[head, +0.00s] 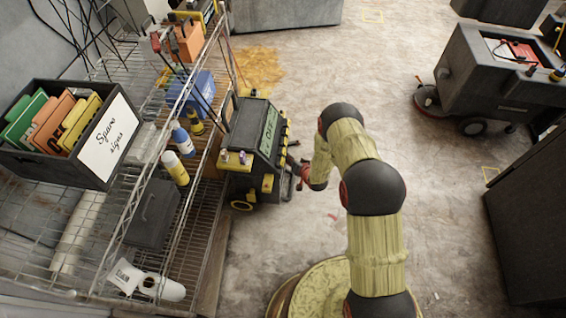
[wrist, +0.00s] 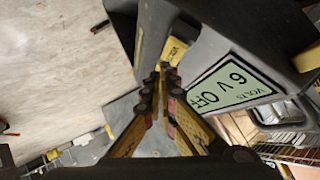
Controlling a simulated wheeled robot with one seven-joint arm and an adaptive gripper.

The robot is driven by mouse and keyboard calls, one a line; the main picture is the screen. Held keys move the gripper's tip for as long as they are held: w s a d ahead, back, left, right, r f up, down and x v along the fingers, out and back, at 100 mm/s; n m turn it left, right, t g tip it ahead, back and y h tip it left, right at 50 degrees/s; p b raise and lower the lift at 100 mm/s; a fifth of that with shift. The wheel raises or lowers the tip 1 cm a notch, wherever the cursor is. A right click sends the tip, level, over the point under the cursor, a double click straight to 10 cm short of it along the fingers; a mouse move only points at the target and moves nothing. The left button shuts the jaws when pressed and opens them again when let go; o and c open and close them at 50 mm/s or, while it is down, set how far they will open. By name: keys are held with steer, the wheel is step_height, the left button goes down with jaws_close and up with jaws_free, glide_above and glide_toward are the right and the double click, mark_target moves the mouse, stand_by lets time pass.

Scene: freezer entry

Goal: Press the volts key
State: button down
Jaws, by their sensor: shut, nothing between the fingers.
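The dark charger-like machine (head: 243,153) stands on the floor beside the wire shelf in the head view. Its pale green display (wrist: 230,85) reads "VOLTS" and "6 V OFF" in the wrist view; the display also shows in the head view (head: 269,131). A yellow key (wrist: 175,50) with partly hidden lettering sits beside the display, right at my fingertips. My gripper (wrist: 161,72) is shut and empty, its tips over or against this key; I cannot tell if they touch. In the head view my gripper (head: 303,171) is at the machine's right side.
A wire shelf (head: 215,40) on the left holds a box of spare signs (head: 60,165), bottles (head: 176,168) and a blue bin (head: 192,92). A floor-cleaning machine (head: 490,85) stands at upper right. A yellow-brown stain (head: 262,68) marks the floor. The middle floor is clear.

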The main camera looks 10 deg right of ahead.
steer(key=shift+a+f, duration=0.1)
steer(key=shift+w+a+f+b, duration=0.15)
steer(key=shift+a+b, duration=0.1)
steer(key=shift+b, duration=0.15)
steer(key=shift+a+f+b, duration=0.2)
steer(key=shift+a+b, duration=0.1)
steer(key=shift+a, duration=0.1)
stand_by(0.8)
steer(key=shift+d, duration=0.1)
steer(key=shift+d+r, duration=0.45)
steer(key=shift+d, duration=0.2)
steer(key=shift+s, duration=0.2)
steer(key=d+r, duration=0.1)
steer(key=s+d+p, duration=0.1)
steer(key=d+r+p, duration=0.1)
steer(key=d, duration=0.1)
steer(key=shift+s+r, duration=0.15)
steer(key=shift+r, duration=0.15)
stand_by(0.8)
